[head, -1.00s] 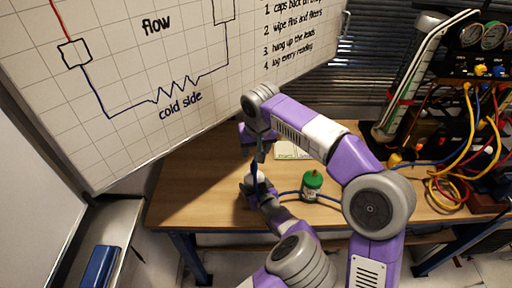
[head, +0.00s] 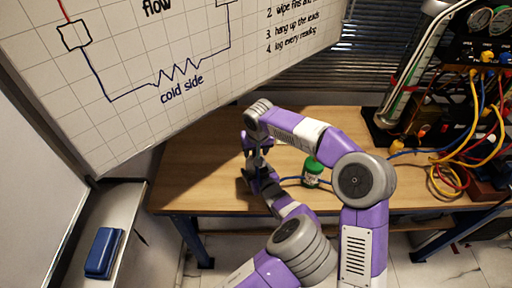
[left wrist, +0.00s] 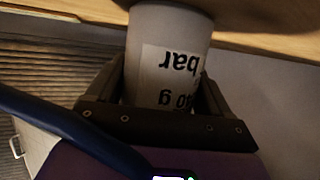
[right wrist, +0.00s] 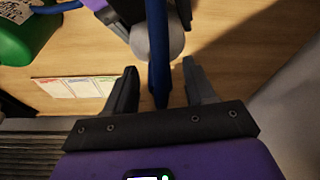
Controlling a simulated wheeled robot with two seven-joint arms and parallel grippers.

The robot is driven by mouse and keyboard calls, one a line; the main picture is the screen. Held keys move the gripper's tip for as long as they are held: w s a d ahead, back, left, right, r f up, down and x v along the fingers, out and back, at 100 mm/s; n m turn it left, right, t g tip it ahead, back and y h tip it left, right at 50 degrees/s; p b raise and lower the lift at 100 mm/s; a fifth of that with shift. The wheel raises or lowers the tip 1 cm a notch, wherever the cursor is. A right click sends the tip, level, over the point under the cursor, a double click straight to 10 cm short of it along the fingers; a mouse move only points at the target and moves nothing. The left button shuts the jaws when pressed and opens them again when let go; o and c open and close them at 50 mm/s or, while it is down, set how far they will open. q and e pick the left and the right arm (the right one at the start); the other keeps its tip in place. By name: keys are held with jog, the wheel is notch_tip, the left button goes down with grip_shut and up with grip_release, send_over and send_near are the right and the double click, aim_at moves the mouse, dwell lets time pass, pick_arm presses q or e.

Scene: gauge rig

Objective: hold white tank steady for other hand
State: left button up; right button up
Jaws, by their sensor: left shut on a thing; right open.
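The white tank (left wrist: 165,65) has a printed label that reads upside down in the left wrist view. My left gripper (left wrist: 163,85) is shut on it, with a finger on each side. In the head view the left gripper (head: 258,176) is low over the table and the arms mostly hide the tank. My right gripper (head: 256,150) is just above it. In the right wrist view my right gripper (right wrist: 160,85) is open, with the blue hose (right wrist: 157,55) passing between its fingers. The tank's rounded white end (right wrist: 173,42) shows behind the hose.
A green tank (head: 312,170) stands on the wooden table (head: 205,150), right of the grippers. A printed card (right wrist: 75,88) lies on the table. The gauge rig with coloured hoses (head: 455,150) is at the right, the whiteboard (head: 130,60) behind. The table's left part is clear.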

grip_shut()
jog(key=c, duration=0.8)
grip_release()
grip_shut()
jog(key=shift+r, duration=0.3)
